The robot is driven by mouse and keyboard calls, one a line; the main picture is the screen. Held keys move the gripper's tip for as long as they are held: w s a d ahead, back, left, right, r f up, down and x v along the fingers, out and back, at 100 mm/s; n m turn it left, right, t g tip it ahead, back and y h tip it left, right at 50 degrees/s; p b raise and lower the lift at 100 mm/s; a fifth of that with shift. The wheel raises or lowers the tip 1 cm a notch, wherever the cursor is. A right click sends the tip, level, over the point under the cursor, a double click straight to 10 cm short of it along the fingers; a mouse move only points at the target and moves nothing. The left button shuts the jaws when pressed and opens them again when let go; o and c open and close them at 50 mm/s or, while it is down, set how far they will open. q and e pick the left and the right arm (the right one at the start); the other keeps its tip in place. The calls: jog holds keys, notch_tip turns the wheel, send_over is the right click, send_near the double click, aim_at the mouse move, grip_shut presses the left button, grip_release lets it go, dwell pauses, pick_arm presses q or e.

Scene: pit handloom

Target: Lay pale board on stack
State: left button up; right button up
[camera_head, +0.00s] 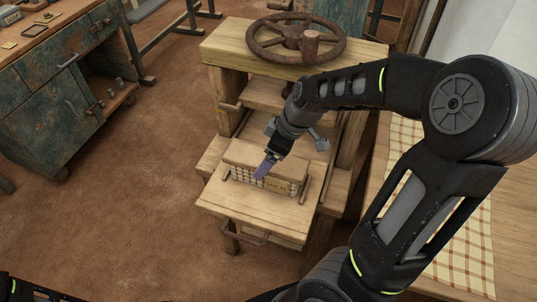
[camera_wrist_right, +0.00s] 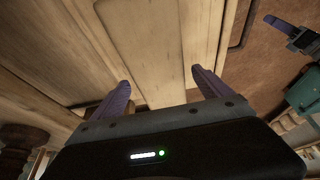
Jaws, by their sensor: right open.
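A pale wooden board (camera_head: 240,153) lies along the top of a low stack with a checked light-and-dark front edge (camera_head: 282,187), on the front shelf of a wooden press. It seems to rest there, but contact along its whole length cannot be told. My right gripper (camera_head: 264,168) reaches down over the board's middle, hiding part of it and of the stack. In the right wrist view, its purple fingers (camera_wrist_right: 162,88) stand apart with pale wood (camera_wrist_right: 150,45) behind and between them. My left gripper (camera_wrist_right: 285,27) shows at that view's upper right; its opening is unclear.
The press has a brown handwheel (camera_head: 296,38) on its top beam and a bare front shelf (camera_head: 245,207). Thin dark rods flank the stack. A green workbench (camera_head: 70,70) stands left, and a checked cloth (camera_head: 455,240) covers a table at right.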

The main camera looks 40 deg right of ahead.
jog(key=shift+r, duration=0.1)
jog(key=shift+r, duration=0.2)
jog(key=p+v, duration=0.1)
jog(key=v, duration=1)
jog(key=shift+s+d+r, duration=0.2)
jog(key=shift+r, duration=0.05)
dwell(0.9)
